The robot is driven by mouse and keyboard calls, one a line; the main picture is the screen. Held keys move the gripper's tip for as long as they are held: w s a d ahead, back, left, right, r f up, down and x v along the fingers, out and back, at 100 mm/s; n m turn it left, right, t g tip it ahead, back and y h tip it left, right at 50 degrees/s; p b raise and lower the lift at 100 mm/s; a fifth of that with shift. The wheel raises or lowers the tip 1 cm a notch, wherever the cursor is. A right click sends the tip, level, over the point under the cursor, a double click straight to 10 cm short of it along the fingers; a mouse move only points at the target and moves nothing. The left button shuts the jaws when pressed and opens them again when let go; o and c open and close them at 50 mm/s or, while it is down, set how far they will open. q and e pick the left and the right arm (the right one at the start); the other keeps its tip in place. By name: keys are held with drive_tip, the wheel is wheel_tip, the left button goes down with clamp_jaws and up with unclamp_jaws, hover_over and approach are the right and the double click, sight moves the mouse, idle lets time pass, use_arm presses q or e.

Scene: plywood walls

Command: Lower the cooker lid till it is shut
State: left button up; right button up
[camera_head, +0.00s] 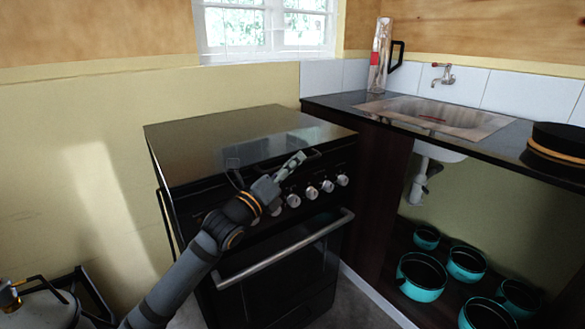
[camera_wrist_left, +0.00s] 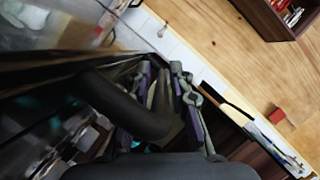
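The cooker (camera_head: 275,225) is black, with a row of knobs and an oven door with a metal bar. Its dark, glossy lid (camera_head: 215,135) lies flat, or nearly so, over the top; I cannot tell if a small gap remains. A black handle (camera_head: 236,178) runs along the lid's front edge. My left gripper (camera_head: 291,166) is at this front edge, above the knobs. In the left wrist view the curved dark handle (camera_wrist_left: 125,108) passes between its fingers, which look closed on it. My right gripper is not in view.
A counter with a metal sink (camera_head: 435,115) stands right of the cooker, with a clear jug (camera_head: 379,58) at its back corner. Several teal pots (camera_head: 421,276) sit beneath. A gas cylinder (camera_head: 40,308) is at lower left.

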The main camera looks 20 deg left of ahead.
use_arm(q)
wheel_tip(320, 180, up, 9)
drive_tip(key=shift+r, duration=0.1)
idle(0.3)
